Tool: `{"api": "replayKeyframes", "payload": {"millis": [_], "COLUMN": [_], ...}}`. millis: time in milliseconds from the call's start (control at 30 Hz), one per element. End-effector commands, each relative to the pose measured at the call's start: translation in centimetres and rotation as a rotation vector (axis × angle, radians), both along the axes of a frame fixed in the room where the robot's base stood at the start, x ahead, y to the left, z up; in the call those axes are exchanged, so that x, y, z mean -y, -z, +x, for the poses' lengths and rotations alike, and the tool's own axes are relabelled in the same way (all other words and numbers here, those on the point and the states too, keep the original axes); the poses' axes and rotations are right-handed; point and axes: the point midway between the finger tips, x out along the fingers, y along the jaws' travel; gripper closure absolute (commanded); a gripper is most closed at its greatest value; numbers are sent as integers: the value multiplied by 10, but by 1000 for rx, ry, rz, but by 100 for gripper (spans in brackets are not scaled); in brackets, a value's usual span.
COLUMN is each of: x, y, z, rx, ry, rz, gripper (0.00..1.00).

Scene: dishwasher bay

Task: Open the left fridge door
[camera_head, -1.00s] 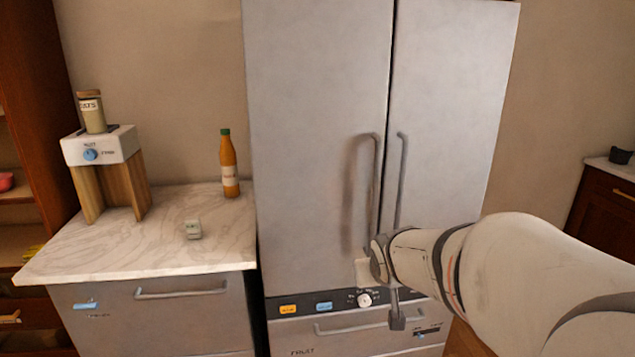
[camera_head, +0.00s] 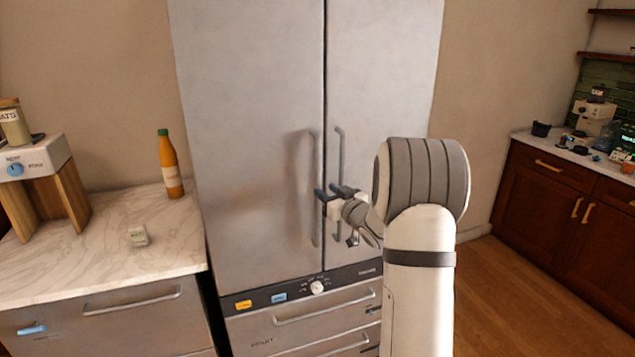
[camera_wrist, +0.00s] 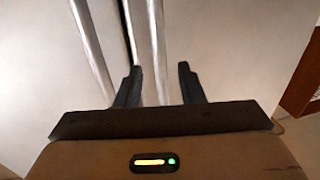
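The left fridge door (camera_head: 250,120) is shut, flush with the right door (camera_head: 385,80) along a dark seam. Its upright grey handle (camera_head: 314,225) stands just left of the seam, with the right door's handle (camera_head: 340,145) just right of it. My gripper (camera_head: 331,191) is in front of the handles at about mid-height, fingers toward the doors. In the wrist view my gripper (camera_wrist: 158,85) is open. The right door's handle (camera_wrist: 155,35) shows between its two fingers, and the left handle (camera_wrist: 90,40) lies left of both fingers. I cannot tell whether a finger touches a handle.
A marble counter (camera_head: 95,235) stands left of the fridge, with an orange bottle (camera_head: 171,170) and a small pale box (camera_head: 138,235) on it. Fridge drawers (camera_head: 280,335) lie below the doors. Wooden cabinets (camera_head: 560,205) stand at the right; open floor (camera_head: 500,290) lies before them.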

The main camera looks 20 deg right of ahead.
Motion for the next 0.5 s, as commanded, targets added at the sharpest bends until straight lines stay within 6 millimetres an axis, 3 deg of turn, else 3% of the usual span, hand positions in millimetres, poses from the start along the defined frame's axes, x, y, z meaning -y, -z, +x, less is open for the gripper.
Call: {"api": "replayKeyframes", "payload": {"millis": [233,500], "x": [-8,-11], "y": [-2,0], "z": [40,56], "rx": [-1,-2], "ry": [0,2], "rz": [0,-1], "gripper": [65,65]}}
